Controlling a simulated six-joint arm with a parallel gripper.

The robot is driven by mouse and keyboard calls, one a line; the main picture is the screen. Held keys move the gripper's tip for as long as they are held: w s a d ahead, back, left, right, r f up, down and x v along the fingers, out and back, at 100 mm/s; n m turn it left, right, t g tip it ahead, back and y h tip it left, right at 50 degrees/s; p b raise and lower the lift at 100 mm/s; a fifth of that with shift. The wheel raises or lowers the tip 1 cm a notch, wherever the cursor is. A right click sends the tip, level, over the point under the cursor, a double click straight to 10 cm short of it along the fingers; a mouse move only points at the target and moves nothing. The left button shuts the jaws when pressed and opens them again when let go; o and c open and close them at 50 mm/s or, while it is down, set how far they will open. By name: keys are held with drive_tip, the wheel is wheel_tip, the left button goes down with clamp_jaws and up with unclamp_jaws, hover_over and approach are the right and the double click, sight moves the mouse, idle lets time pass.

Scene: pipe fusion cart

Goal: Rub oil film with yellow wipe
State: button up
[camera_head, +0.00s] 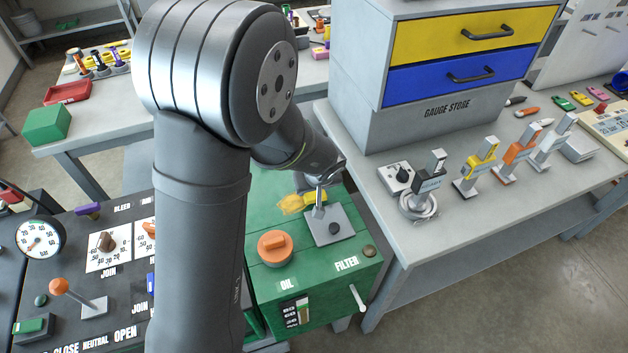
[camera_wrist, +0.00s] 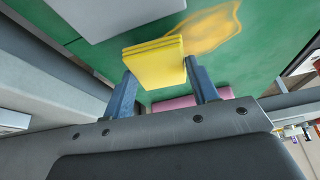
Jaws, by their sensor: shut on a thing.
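My gripper (camera_wrist: 158,80) is shut on the yellow wipe (camera_wrist: 155,62), a flat folded pad held between its two fingers. The oil film (camera_wrist: 208,30) is an amber smear on the green cabinet top, just past the wipe in the wrist view. In the head view the oil film (camera_head: 291,204) lies at the left of the wipe (camera_head: 316,197), and my gripper hangs over the cabinet top. The wipe is at or just above the surface; I cannot tell whether it touches. My arm hides part of the cabinet.
The green cabinet (camera_head: 318,283) carries an orange cap (camera_head: 274,246) and a grey plate (camera_head: 328,228) close to the wipe. A pink item (camera_wrist: 182,102) shows behind my fingers. The gauge store (camera_head: 430,125) stands to the right. A control panel (camera_head: 70,300) is at left.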

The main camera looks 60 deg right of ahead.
sight(272, 208)
drive_tip(key=shift+f, duration=1.15)
drive_tip(key=shift+w+a+r, duration=0.15)
drive_tip(key=shift+w+a, duration=0.5)
drive_tip(key=shift+c, duration=0.3)
drive_tip(key=shift+w+a, duration=3.45)
drive_tip(key=shift+s+d, duration=4.15)
drive_tip(key=shift+r, duration=4)
